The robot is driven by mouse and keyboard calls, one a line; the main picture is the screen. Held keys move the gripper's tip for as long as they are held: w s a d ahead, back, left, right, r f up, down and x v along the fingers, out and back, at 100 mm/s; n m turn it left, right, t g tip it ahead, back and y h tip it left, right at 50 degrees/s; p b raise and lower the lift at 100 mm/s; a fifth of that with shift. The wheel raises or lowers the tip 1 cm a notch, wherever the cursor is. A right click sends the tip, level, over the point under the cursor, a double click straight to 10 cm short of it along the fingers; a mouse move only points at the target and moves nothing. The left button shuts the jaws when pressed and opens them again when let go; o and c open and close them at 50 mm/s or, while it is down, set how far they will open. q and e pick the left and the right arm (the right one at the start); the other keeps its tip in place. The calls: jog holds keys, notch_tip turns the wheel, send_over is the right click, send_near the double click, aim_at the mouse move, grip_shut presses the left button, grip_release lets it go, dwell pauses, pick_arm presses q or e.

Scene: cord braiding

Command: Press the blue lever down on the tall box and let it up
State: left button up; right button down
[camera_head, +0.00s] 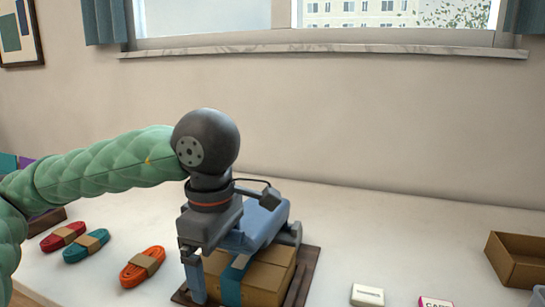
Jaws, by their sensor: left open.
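A brown cardboard box (267,283) stands on a dark board at the bottom centre of the head view. A blue-teal strip (232,284) shows on its near left part; I cannot tell whether this is the lever. My left gripper (243,262) is open above the box. One finger is at the box's left side and the other at its far right. The gripper body hides much of the box top, so contact is unclear. My right gripper is out of view.
Red (63,236), teal (86,245) and orange (142,267) cord bundles lie left on the white table (400,240). An open brown tray (518,262) stands at right. A small white block (367,295) and a pink-edged card (435,302) lie at the front.

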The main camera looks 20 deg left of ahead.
pick_arm(q)
notch_tip(320, 180, up, 15)
jog(key=p, duration=0.7)
dwell(1.1)
